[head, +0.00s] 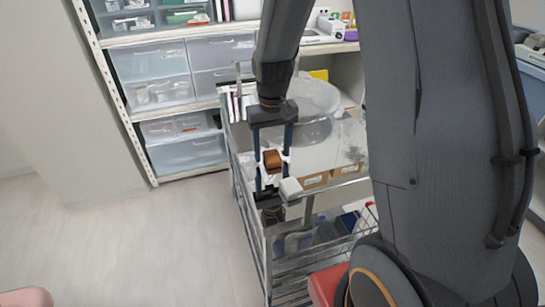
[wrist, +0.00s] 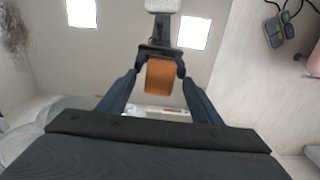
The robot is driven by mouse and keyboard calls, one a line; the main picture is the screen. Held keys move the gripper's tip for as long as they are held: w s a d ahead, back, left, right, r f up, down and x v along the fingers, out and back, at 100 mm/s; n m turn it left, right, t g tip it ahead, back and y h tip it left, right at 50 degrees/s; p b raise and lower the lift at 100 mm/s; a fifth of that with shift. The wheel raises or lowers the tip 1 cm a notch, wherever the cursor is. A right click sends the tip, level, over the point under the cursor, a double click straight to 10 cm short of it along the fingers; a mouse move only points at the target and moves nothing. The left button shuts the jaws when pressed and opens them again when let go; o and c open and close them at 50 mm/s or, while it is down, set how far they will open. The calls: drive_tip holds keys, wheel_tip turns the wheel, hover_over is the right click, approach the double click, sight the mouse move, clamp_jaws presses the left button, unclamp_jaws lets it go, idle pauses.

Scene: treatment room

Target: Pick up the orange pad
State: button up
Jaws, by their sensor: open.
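The orange pad (head: 273,160) shows in the head view between the two long fingers of my gripper (head: 272,180), over the near end of a metal cart (head: 255,235). In the wrist view the orange pad (wrist: 160,77) is a rounded block in the middle, between the dark fingertips of my gripper (wrist: 160,64). The fingers stand apart, one on each side of it. I cannot tell whether they touch it. Part of what lies behind and below the pad is hidden by the fingers.
Cardboard boxes (head: 314,180) and a clear round container (head: 310,97) stand on the cart. Its lower wire basket holds several items. Shelves with clear drawers (head: 187,154) stand behind. A red item (head: 327,284) is at the front. The floor at left is mostly clear.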

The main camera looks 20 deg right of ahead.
sight(272, 155)
drive_tip(key=shift+f, duration=0.15)
drive_tip(key=c, duration=1.1)
wheel_tip(272, 155, up, 10)
drive_tip(key=shift+r+b, duration=0.1)
drive_tip(key=shift+b, duration=0.7)
drive_tip(key=o, duration=0.5)
drive_tip(key=c, duration=0.4)
drive_tip(key=shift+c, duration=0.2)
